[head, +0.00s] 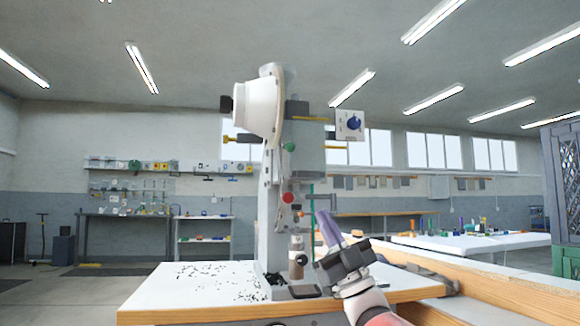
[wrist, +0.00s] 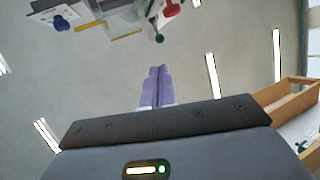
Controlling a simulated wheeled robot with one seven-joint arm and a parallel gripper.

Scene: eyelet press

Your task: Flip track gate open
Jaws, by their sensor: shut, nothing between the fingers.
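The eyelet press (head: 272,190) stands upright on a white-topped table in the head view. Its grey column carries a white motor housing, a box with a blue knob (head: 354,123), a red button (head: 288,197) and a green button (head: 290,147). My gripper (head: 328,226) is at the press's lower right, purple fingers pointing up, shut and empty. In the wrist view the fingers (wrist: 157,86) are together, pointing toward the press parts (wrist: 110,18) at the top. I cannot make out the track gate for certain in either view.
The table top (head: 190,282) has small dark bits scattered left of the press. A wooden rail (head: 480,285) runs along the right. A white table (head: 470,243) with small items stands behind it. A green and grey cabinet (head: 563,200) is at the far right.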

